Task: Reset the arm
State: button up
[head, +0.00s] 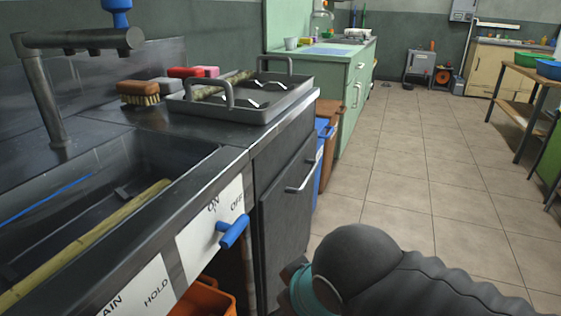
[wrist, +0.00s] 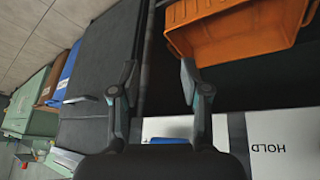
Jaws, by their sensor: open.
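My arm shows at the bottom of the head view, a dark grey rounded joint with a teal ring, beside the front of the sink counter. The gripper's fingers are out of the head view. In the wrist view my gripper (wrist: 158,80) is open, its two fingers spread apart with nothing between them. Beyond the fingers are the dark cabinet front and an orange crate (wrist: 225,35). The blue lever (head: 234,231) on the ON/OFF panel (head: 195,240) is apart from my arm in the head view.
A sugarcane stalk (head: 85,243) lies in the metal sink (head: 150,155). A grey tray (head: 240,110) with another stalk stands on the counter, near brushes and sponges. The orange crate (head: 207,297) sits under the counter. Tiled floor (head: 400,185) to the right is free.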

jog(key=w+d+r+m+h+p, duration=0.1)
jog(key=d+m+p, duration=0.1)
jog(key=d, duration=0.5)
jog(key=w+d+r+m+h+p, duration=0.1)
jog(key=d+m+p, duration=0.1)
jog(key=d+m, duration=0.3)
jog(key=shift+d+r+t+h, duration=0.3)
jog(key=shift+d+r+t, duration=0.1)
jog(key=shift+d, duration=0.65)
jog(key=shift+c, duration=0.2)
jog(key=shift+a, duration=0.1)
jog(key=shift+c, duration=0.2)
